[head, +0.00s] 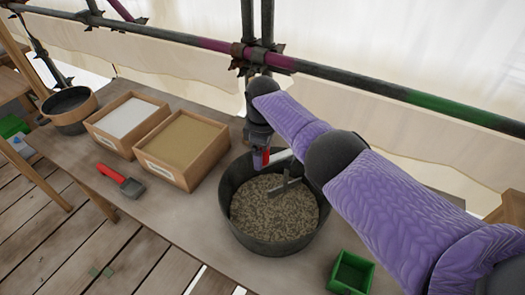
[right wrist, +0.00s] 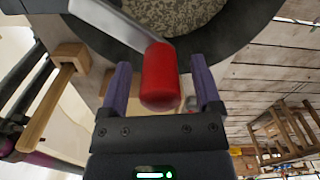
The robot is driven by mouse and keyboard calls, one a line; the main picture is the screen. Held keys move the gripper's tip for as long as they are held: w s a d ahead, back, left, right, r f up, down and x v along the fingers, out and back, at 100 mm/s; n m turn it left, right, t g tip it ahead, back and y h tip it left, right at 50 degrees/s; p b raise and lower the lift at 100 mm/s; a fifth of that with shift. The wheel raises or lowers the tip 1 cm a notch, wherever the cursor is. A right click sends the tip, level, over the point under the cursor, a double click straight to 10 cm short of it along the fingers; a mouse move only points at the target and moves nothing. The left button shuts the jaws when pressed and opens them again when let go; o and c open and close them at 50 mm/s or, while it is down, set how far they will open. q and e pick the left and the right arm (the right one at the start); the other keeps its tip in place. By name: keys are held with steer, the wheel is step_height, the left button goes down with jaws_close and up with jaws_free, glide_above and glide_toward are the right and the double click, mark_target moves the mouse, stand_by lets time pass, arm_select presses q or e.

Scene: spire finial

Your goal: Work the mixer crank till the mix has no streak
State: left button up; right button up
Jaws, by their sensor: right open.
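The mixer is a round black tub (head: 228,207) on the plank bench. Its mix (head: 275,212) is grey-brown and speckled with pale and dark flecks. A grey metal crank arm (head: 284,155) with a paddle (head: 287,190) shows over the tub. The red crank handle (right wrist: 160,78) stands between the two fingers of my right gripper (right wrist: 161,68) in the right wrist view. The fingers are open, with gaps on both sides of the handle. In the head view my right gripper (head: 260,152) is at the tub's far rim, partly hiding the handle. My left gripper is out of view.
Wooden boxes of white powder (head: 126,116) and tan sand (head: 184,140) stand left of the tub. A red-handled scoop (head: 121,180) lies before them. A green tray (head: 352,272) sits front right. A scaffold rail (head: 400,92) runs behind the bench.

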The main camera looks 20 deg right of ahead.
step_height(320, 180, up, 10)
steer(key=p, duration=0.4)
steer(key=shift+f, duration=0.2)
steer(key=shift+r, duration=0.2)
